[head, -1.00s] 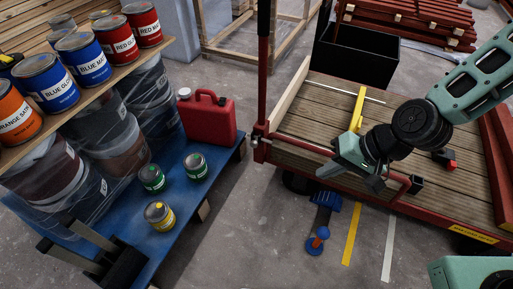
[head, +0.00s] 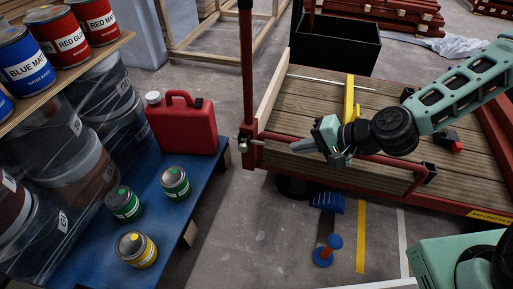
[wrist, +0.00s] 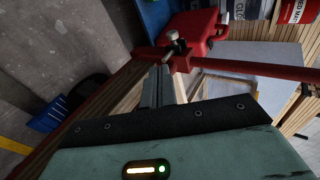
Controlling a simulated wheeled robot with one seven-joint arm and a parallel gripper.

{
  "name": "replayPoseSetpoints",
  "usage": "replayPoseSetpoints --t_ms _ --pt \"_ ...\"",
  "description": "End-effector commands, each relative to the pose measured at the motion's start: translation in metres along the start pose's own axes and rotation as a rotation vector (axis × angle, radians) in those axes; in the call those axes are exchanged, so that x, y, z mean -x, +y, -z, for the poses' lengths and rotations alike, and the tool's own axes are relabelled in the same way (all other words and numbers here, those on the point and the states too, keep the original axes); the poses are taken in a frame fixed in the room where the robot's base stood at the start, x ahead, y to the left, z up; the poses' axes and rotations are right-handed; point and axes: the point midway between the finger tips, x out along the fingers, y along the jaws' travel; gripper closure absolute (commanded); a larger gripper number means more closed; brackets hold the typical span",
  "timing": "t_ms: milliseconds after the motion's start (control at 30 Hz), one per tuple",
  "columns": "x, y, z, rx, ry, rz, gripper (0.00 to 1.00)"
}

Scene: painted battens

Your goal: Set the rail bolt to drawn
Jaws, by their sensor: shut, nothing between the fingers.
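The rail bolt (head: 245,144) is a small pale knob on a short rod at the left front corner of a red-framed cart, by the upright red post. In the wrist view the bolt knob (wrist: 172,36) stands out from a red bracket (wrist: 183,61). My gripper (head: 296,146) is over the cart's front edge, to the right of the bolt and apart from it, with its fingers pointing left. In the wrist view my gripper (wrist: 157,82) shows shut and empty, its fingers pointing toward the bolt. The fingers partly cover the cart's edge there.
The cart's plank deck (head: 290,105) carries a yellow bar (head: 349,98) behind my gripper. A red front rail (head: 400,175) runs to the right. A red jerrycan (head: 186,128) and small paint tins (head: 174,182) stand on a blue pallet (head: 200,185) at left. Bare floor lies between.

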Motion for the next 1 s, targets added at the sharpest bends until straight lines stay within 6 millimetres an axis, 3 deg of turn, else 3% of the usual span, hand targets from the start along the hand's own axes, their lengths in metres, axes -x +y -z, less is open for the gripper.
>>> replayPoseSetpoints --t_ms 267,700,1000 --pt "-0.026 0.003 -0.001 0.002 -0.003 0.0 1.0" --pt "-0.113 0.0 -0.001 0.005 -0.001 0.0 1.0" --pt "-0.135 -0.017 -0.001 0.002 -0.001 -0.001 1.0"
